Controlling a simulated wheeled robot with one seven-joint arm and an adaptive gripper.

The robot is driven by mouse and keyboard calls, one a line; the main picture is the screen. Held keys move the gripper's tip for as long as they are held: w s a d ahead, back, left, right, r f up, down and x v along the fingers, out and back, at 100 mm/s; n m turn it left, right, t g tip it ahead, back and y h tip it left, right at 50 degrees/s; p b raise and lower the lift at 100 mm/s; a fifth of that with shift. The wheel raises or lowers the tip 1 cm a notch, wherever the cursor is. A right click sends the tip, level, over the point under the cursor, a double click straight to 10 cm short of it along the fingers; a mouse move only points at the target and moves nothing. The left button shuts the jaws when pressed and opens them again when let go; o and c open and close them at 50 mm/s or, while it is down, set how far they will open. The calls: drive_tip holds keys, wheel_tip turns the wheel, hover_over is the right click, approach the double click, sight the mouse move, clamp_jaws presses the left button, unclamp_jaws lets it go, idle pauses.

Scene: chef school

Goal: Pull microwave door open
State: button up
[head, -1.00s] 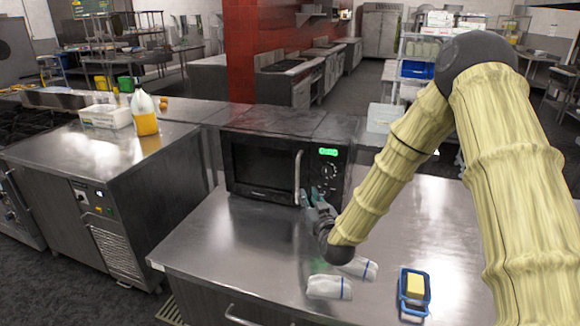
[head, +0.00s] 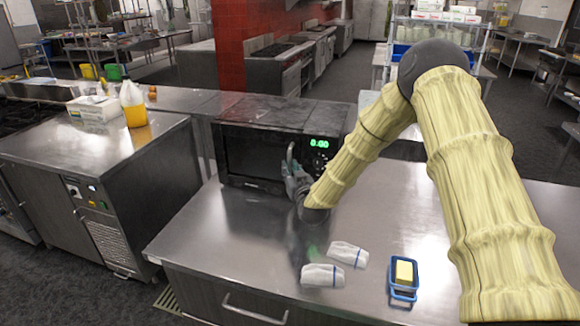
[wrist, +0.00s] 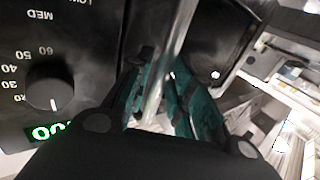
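The black microwave (head: 262,155) stands on the steel counter, with its door on the left and a lit green display on the right. Its door looks closed in the head view. The upright metal handle (wrist: 166,75) runs between the two teal fingers of my gripper (wrist: 160,85) in the wrist view. The fingers sit close on both sides of the handle and look shut on it. In the head view my gripper (head: 293,176) is at the handle, which it partly hides. A control knob (wrist: 50,93) shows beside it in the wrist view.
Two white wrapped packs (head: 322,275) and a blue dish (head: 403,290) with a yellow block lie on the counter in front. The counter (head: 220,235) is clear before the door. A yellow-filled jug (head: 133,105) stands on the neighbouring unit.

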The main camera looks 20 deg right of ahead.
drive_tip(key=shift+w+f, duration=0.3)
drive_tip(key=shift+w, duration=0.2)
drive_tip(key=shift+w+f, duration=0.25)
drive_tip(key=shift+w, duration=0.25)
drive_tip(key=shift+w+r, duration=0.1)
drive_tip(key=shift+w, duration=0.05)
drive_tip(key=shift+s+r, duration=0.8)
drive_tip(key=shift+s, duration=0.25)
drive_tip(key=shift+c, duration=0.5)
drive_tip(key=shift+d, duration=0.1)
drive_tip(key=c, duration=0.4)
drive_tip(key=shift+w+f, duration=0.3)
drive_tip(key=shift+f, duration=0.05)
clamp_jaws()
